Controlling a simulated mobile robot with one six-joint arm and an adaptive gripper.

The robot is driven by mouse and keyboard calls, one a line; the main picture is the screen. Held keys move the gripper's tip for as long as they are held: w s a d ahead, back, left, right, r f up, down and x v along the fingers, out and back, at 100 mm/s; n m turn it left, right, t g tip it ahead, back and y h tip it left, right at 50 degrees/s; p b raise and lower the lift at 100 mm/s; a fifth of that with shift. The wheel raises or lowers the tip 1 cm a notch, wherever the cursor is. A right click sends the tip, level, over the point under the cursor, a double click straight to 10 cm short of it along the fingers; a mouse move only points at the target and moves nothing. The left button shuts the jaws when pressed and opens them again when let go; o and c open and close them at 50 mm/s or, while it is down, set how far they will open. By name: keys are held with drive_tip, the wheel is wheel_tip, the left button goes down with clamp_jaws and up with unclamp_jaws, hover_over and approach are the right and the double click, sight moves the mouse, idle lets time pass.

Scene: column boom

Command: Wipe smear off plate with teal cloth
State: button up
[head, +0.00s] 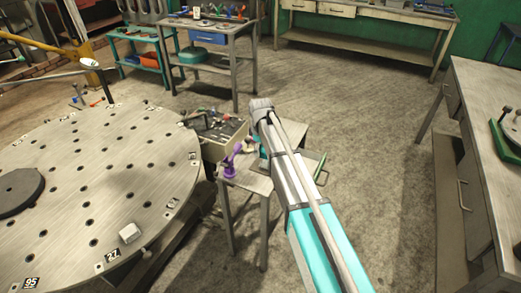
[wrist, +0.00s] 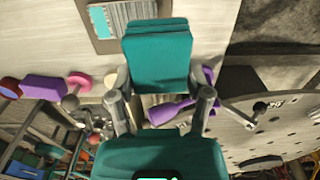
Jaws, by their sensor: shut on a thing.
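The teal cloth (wrist: 157,58) is a thick, folded block in the upper middle of the wrist view. My gripper (wrist: 160,92) is shut on it, with one finger on each side. The cloth sticks out beyond the fingers. Past its upper left corner, a framed grey panel (wrist: 122,12) lies on a pale surface and is partly hidden by the cloth. It may be the plate, but I cannot tell, and no smear is clear.
A small stool (head: 228,183) stands beyond my arm with a purple tool (head: 231,163) on it. A large round perforated table (head: 100,165) fills the left. A bench (head: 490,100) stands at the right. The floor (head: 365,110) between is open.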

drive_tip(key=shift+r+p, duration=0.4)
drive_tip(key=shift+r, duration=0.3)
drive_tip(key=shift+s, duration=0.15)
